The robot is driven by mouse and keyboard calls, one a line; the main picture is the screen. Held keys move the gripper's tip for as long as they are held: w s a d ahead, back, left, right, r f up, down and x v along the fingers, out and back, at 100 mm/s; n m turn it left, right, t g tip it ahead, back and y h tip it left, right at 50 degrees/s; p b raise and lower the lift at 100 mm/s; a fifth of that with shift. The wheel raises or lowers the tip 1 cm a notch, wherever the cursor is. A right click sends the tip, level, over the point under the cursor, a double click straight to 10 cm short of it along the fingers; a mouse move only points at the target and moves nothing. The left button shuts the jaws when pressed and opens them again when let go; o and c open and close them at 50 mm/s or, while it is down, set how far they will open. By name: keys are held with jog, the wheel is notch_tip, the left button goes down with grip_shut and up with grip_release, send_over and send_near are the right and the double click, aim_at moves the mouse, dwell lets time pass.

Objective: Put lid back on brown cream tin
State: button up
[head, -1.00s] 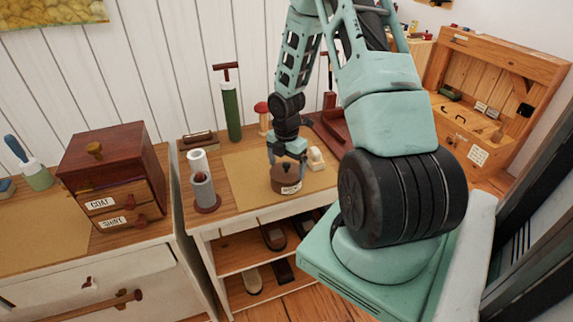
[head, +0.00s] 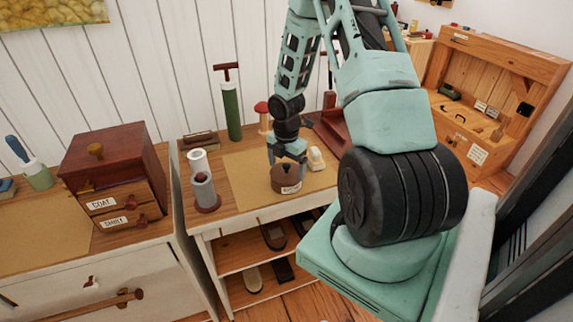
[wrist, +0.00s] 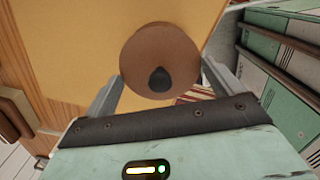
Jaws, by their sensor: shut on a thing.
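The brown cream tin (head: 287,183), round with a pale label on its front, stands on the tan mat near the front of the white table. My gripper (head: 287,158) points down directly over it. In the wrist view the round brown lid (wrist: 145,55) with a dark knob (wrist: 159,79) lies between the two fingers of my gripper (wrist: 165,85). The gripper is shut on the lid. The lid is at the top of the tin, covering its opening from above. I cannot tell whether it is seated or slightly raised.
A green pump-like cylinder (head: 231,110) stands behind. The tan mat (head: 245,170) is bare left of the tin.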

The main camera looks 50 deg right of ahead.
dwell(0.3)
jog(key=o, duration=0.6)
jog(key=shift+o, duration=0.2)
jog(key=shift+r, duration=0.15)
jog(key=shift+r+p, duration=3.4)
jog(key=shift+p, duration=0.25)
grip_shut()
